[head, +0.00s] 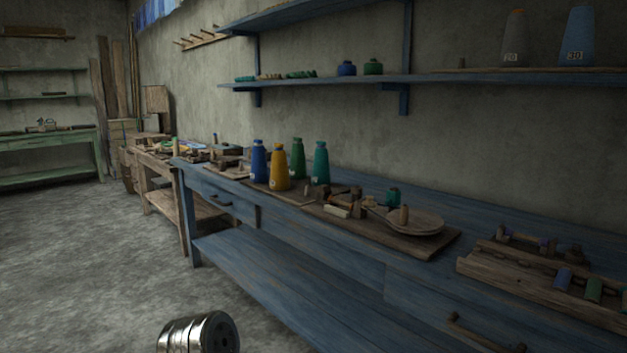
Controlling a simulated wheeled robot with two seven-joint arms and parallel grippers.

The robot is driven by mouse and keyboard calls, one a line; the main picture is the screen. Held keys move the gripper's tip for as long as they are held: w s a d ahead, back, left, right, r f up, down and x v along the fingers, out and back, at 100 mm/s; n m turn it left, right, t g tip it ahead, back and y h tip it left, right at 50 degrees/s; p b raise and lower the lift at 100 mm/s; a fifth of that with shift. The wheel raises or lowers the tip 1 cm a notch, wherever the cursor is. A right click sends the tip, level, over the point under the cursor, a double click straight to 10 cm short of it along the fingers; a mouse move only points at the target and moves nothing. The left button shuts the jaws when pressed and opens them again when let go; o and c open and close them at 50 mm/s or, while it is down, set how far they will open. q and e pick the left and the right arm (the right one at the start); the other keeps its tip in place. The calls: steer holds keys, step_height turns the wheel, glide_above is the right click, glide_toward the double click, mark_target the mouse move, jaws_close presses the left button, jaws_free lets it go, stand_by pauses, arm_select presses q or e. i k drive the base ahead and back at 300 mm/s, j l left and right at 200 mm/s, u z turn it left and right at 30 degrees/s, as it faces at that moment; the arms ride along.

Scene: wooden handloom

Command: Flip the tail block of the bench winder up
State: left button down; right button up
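The bench winder (432,246) is on a brown board on top of the blue bench, near the middle right. It has a flat round wooden wheel (420,222) with a short upright peg on it. To the left of the wheel are several small dark wooden blocks (352,194) and a pale piece (337,211). They are small and dark, and I cannot tell which is the tail block or how it is tilted. Neither of my grippers is in view. A metal part of my own shows at the bottom left.
Blue, yellow and green cones (279,170) stand on the blue bench (290,235) left of the winder. A wooden rack (530,277) with coloured bobbins lies at the right. A blue shelf (420,79) hangs above. The grey floor (80,270) at left is clear.

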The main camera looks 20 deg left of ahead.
mark_target(324, 191)
steer(key=i+j+z, duration=0.25)
steer(key=j, duration=0.95)
steer(key=i+j+z, duration=0.25)
steer(key=i+j, duration=0.15)
steer(key=j, duration=0.85)
steer(key=i+j+z, duration=0.25)
steer(key=j, duration=1.05)
steer(key=k+j+z, duration=0.1)
steer(key=j+z, duration=0.15)
steer(key=j, duration=1)
